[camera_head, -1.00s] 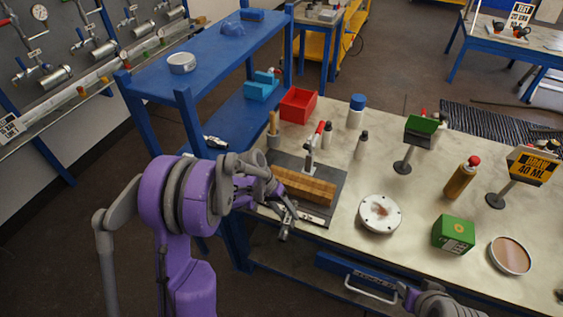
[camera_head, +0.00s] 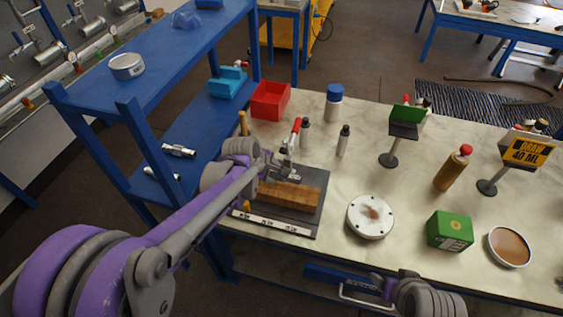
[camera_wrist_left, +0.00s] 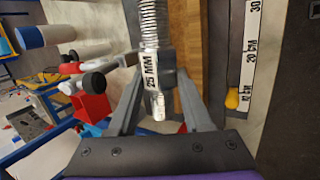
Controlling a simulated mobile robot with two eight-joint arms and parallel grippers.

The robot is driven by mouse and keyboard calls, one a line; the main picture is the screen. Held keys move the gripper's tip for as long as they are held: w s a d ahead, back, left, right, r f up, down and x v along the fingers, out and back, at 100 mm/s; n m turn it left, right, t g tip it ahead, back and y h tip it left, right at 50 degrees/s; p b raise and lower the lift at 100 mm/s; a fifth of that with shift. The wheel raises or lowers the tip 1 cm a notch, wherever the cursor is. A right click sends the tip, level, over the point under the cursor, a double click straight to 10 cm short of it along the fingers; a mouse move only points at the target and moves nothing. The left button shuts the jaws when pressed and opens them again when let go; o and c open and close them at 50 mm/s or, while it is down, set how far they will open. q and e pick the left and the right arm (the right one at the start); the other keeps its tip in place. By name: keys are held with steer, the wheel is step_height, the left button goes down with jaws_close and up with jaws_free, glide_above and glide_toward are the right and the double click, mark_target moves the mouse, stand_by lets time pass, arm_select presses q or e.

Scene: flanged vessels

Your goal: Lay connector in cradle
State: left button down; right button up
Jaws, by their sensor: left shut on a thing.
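My left gripper (camera_head: 284,172) is over the back of the wooden block (camera_head: 288,194), beside the red-handled clamp (camera_head: 297,128). In the left wrist view its fingers (camera_wrist_left: 158,88) are shut on a metal connector (camera_wrist_left: 155,70) labelled "25 MM", with a ribbed or threaded length extending from it. In the head view the connector is too small to make out clearly.
The dark plate (camera_head: 315,215) carries the wooden block and a marked scale (camera_wrist_left: 250,45). A red bin (camera_head: 270,101), bottles, a white flanged disc (camera_head: 370,217) and a green box (camera_head: 450,231) stand on the bench. Metal fittings (camera_head: 178,150) lie on the lower shelf (camera_head: 200,125).

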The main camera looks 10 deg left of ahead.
mark_target(278, 187)
arm_select(q)
steer(key=shift+w+r+n, duration=0.2)
steer(key=shift+w+n, duration=0.1)
steer(key=shift+s+f+b, duration=0.15)
steer(key=shift+f+b, duration=0.45)
steer(key=shift+f, duration=0.35)
steer(key=shift+f+b, duration=0.8)
steer(key=shift+f, duration=0.75)
arm_select(e)
steer(key=shift+s+f, duration=0.3)
steer(key=shift+f, duration=0.7)
steer(key=shift+s+f, duration=0.25)
steer(key=shift+f, duration=0.7)
arm_select(q)
steer(key=shift+f+b, duration=0.4)
steer(key=shift+f, duration=0.15)
arm_select(e)
steer(key=shift+s+f, duration=0.15)
steer(key=shift+f, duration=0.3)
arm_select(q)
steer(key=shift+s+d+f, duration=0.1)
steer(key=shift+s+f, duration=0.1)
steer(key=shift+f, duration=0.1)
arm_select(e)
steer(key=shift+s+f, duration=0.2)
steer(key=shift+s, duration=0.05)
